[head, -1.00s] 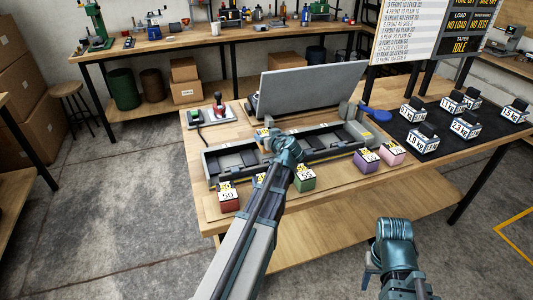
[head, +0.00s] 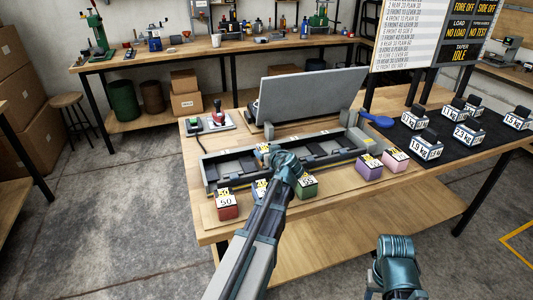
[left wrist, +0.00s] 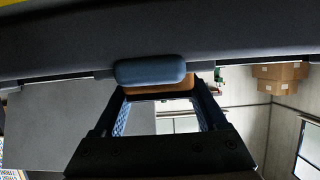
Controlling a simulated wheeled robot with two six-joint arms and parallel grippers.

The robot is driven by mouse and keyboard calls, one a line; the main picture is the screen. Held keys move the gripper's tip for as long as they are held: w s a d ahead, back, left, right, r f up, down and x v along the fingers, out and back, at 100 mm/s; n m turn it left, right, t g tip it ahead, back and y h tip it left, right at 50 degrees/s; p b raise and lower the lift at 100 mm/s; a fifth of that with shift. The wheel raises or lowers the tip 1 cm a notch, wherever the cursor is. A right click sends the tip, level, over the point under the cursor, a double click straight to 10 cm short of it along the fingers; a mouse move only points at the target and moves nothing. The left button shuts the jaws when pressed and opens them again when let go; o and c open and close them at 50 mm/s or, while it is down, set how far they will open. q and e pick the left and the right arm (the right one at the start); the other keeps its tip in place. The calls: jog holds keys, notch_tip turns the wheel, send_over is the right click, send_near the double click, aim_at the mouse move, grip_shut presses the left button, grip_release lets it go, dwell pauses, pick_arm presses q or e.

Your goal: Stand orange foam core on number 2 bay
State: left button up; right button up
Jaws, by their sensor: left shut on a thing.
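My left gripper (head: 272,153) is shut on a small orange block with a white-and-yellow label, the orange foam core (head: 262,148). It is over the middle of the long dark tray of bays (head: 210,178). I cannot tell whether the block touches the tray floor, and no bay number can be read. In the left wrist view, an orange-tan strip of the core (left wrist: 172,88) shows between the fingers, behind a blue-grey rounded part. My right arm (head: 393,262) is at the bottom right; its fingers cannot be made out.
In front of the tray stand red (head: 228,206), blue (head: 261,188), green (head: 307,187), purple (head: 369,167) and pink (head: 395,159) blocks. A grey panel (head: 310,90) rises behind it. Several weights stand on a black mat (head: 400,135) at right. A blue paddle (head: 378,120) lies near.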

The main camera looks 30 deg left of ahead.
pick_arm(q)
jog(key=o, duration=1.3)
jog(key=shift+o, duration=0.2)
jog(key=shift+s+d+r+p, duration=0.1)
jog(key=shift+r+p, duration=0.15)
jog(key=shift+p, duration=0.15)
jog(key=p+v, duration=0.4)
jog(key=v, duration=0.7)
jog(key=shift+s+d, duration=0.25)
